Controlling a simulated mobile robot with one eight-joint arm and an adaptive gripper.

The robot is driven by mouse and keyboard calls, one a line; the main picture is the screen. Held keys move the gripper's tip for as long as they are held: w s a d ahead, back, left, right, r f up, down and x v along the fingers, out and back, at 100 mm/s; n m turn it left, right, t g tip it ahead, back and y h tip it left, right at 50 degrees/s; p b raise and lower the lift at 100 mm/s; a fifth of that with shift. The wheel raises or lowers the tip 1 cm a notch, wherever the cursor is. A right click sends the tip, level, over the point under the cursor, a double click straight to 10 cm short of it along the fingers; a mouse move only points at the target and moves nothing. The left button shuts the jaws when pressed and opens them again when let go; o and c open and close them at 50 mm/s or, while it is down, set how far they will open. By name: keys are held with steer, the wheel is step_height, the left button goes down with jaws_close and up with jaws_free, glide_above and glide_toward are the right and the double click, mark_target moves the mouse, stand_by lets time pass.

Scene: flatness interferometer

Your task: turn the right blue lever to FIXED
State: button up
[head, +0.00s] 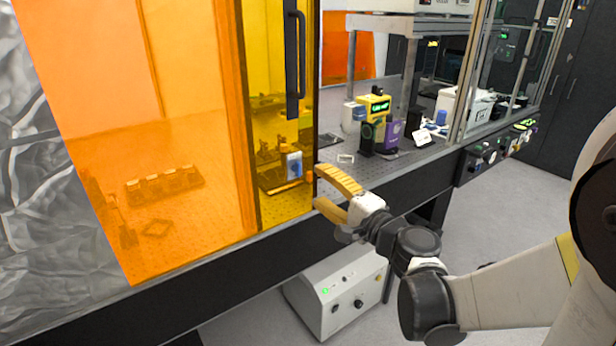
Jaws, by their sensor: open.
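My gripper (318,187) has yellow fingers and is open and empty, with one finger above the other. It is at the right edge of the amber sliding door, by the opening to the optical table (400,170). I cannot make out a blue lever or a FIXED label in the head view. A small device with a blue-white face (293,166) shows just left of the fingertips, at the amber door, but I cannot tell what it is. A dark control strip (468,168) with several small knobs runs along the table's front edge at the right.
A large orange panel (150,60) and an amber door with a black handle (294,60) cover the left side. A yellow and black instrument (375,103) stands on the open table part. A white box with knobs (335,292) is below. Grey floor is clear at right.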

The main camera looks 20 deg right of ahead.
steer(key=v, duration=0.3)
steer(key=shift+s+d, duration=0.1)
steer(key=shift+s, duration=0.05)
steer(key=s+a+f+n+g, duration=0.3)
steer(key=a+n+g, duration=0.15)
steer(key=a, duration=0.25)
steer(key=s+d+f+n+g+h, duration=0.1)
steer(key=s+f+n+g+h, duration=0.1)
steer(key=s+n, duration=0.3)
steer(key=s+d+f+n+g+h, duration=0.2)
steer(key=s+f+n+g+h, duration=0.1)
steer(key=s, duration=0.7)
steer(key=shift+f+n, duration=0.5)
steer(key=shift+n, duration=0.65)
steer(key=shift+g, duration=0.25)
